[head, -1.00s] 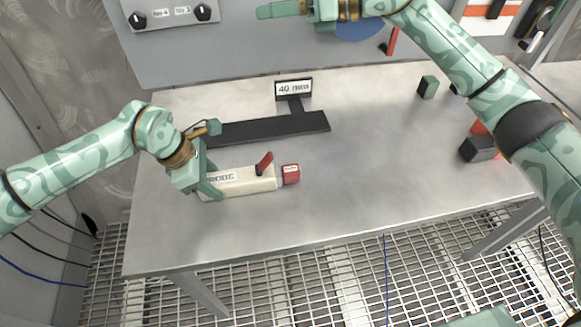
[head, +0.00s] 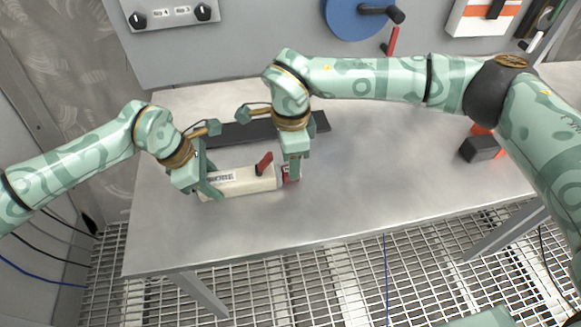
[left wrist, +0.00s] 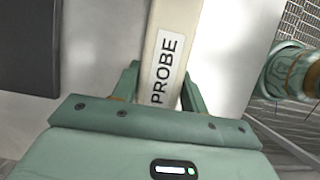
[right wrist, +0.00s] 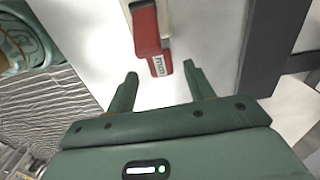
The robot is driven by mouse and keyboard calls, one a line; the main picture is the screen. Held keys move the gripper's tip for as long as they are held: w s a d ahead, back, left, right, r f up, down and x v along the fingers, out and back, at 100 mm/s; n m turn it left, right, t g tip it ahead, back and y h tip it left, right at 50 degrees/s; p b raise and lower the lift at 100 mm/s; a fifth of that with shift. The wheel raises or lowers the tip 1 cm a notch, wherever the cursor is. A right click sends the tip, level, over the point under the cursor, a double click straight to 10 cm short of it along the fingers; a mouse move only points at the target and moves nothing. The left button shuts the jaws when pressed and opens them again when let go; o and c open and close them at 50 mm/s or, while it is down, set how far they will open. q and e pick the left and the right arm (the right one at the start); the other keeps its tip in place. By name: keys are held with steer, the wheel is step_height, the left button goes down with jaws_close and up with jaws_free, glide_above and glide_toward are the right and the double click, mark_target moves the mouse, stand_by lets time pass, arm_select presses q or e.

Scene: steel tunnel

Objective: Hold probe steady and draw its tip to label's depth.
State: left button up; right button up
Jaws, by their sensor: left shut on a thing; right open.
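The cream probe (head: 240,182) lies on the steel table with a red lever (head: 264,163) on top and a red tip at its right end. My left gripper (head: 208,190) is shut on its left part; the PROBE label (left wrist: 165,72) shows between the fingers in the left wrist view. My right gripper (head: 291,174) is open above the tip and partly hides it. In the right wrist view the red tip (right wrist: 166,56), with a small white marking, sits just ahead of and between the fingertips, apparently untouched. The depth label is hidden behind my right arm.
A dark bar (head: 250,133) lies behind the probe. A dark and orange block (head: 482,146) stands at the table's right. The wall panel carries knobs (head: 171,14), a blue disc (head: 352,15) and a red lever (head: 391,41). The table's (head: 400,190) front middle is clear.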

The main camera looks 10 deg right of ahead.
mark_target(308, 176)
step_height(308, 176, down, 4)
steer(key=shift+f, duration=0.15)
jaws_close()
steer(key=d, duration=0.4)
steer(key=shift+d, duration=0.1)
jaws_free()
step_height(308, 176, up, 12)
stand_by(0.6)
